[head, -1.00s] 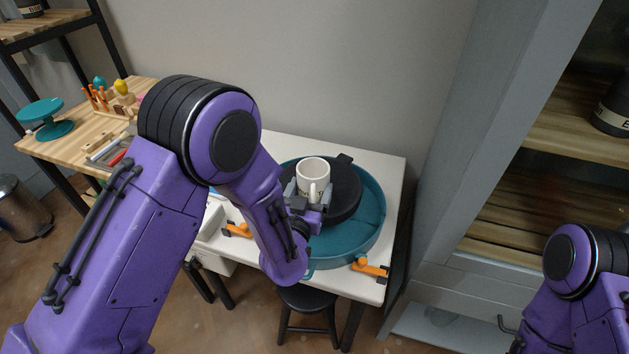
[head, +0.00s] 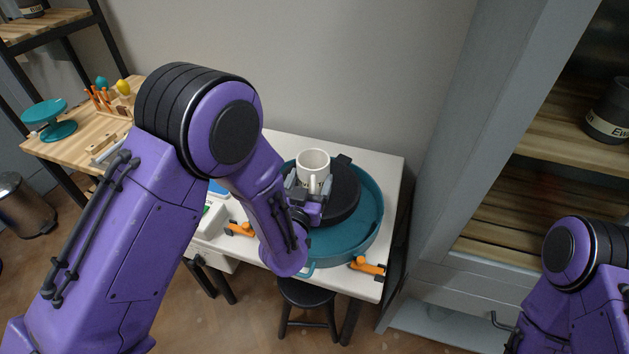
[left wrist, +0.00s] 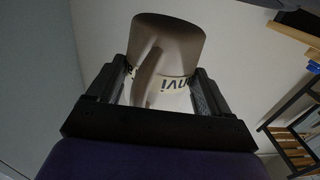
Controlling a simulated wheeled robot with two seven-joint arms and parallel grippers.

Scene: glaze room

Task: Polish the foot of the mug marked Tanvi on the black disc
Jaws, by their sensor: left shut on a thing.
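The white mug (head: 313,162) is upright in the head view, over the black disc (head: 343,196). In the left wrist view the mug (left wrist: 168,40) carries a pale band with dark letters that end in "nvi". Its handle faces the wrist camera. My left gripper (head: 309,188) is shut on the mug, one finger on each side of it, as the left wrist view (left wrist: 160,92) also shows. My right gripper is out of view; only my right arm shows.
The disc sits in a teal basin (head: 358,237) on a white table (head: 385,158), with orange clamps (head: 368,266) at its front. A black stool (head: 306,293) stands below. A grey cabinet with a dark mug (head: 606,118) is at right. A wooden bench (head: 72,153) with tools is at left.

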